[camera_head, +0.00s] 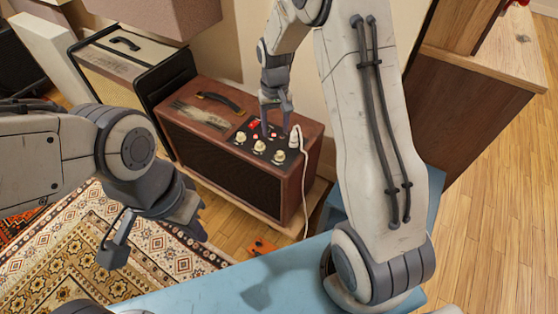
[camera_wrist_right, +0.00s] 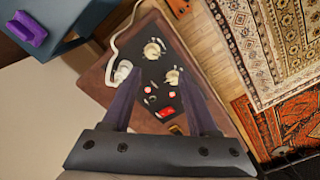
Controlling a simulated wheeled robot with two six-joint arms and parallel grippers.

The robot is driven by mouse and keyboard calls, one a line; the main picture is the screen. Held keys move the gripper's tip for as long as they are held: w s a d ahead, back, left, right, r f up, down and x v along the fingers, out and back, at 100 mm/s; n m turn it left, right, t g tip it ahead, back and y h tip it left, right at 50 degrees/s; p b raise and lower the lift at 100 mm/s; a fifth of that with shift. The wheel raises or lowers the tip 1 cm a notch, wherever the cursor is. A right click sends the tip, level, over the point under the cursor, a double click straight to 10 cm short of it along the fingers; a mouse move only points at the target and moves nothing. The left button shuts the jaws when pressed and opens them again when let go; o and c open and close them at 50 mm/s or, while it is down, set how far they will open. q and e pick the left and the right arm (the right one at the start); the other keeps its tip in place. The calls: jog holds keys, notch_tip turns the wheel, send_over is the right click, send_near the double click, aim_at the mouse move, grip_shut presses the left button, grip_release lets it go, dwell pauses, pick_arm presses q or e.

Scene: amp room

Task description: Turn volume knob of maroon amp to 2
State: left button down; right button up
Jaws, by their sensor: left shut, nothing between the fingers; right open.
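Three cream knobs show in the head view: left (camera_head: 240,137), middle (camera_head: 259,146) and right (camera_head: 279,157). Which one is volume, and where they point, is too small to read. My right gripper (camera_head: 275,134) is open above the back of the panel, pointing down. In the right wrist view, two cream knobs (camera_wrist_right: 152,50) (camera_wrist_right: 173,76) show between its fingers, untouched. My left gripper (camera_head: 197,229) is shut and empty, over the rug.
A white plug (camera_head: 294,140) with a trailing cable stands at the panel's right edge. A cream-and-black amp (camera_head: 108,75) is behind to the left. A wooden cabinet (camera_head: 460,120) is at right. A patterned rug (camera_head: 70,240) covers the floor at left.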

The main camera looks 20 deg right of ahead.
aim_at(280, 153)
pick_arm(q)
notch_tip(280, 153, down, 3)
jog(key=shift+f+b, duration=0.15)
jog(key=shift+b, duration=1.1)
pick_arm(e)
jog(key=f, duration=0.4)
jog(key=d+f, duration=0.1)
jog(key=f, duration=0.7)
jog(key=shift+w+d+f, duration=0.25)
jog(key=shift+w+d, duration=0.05)
jog(key=shift+w, duration=0.05)
grip_shut()
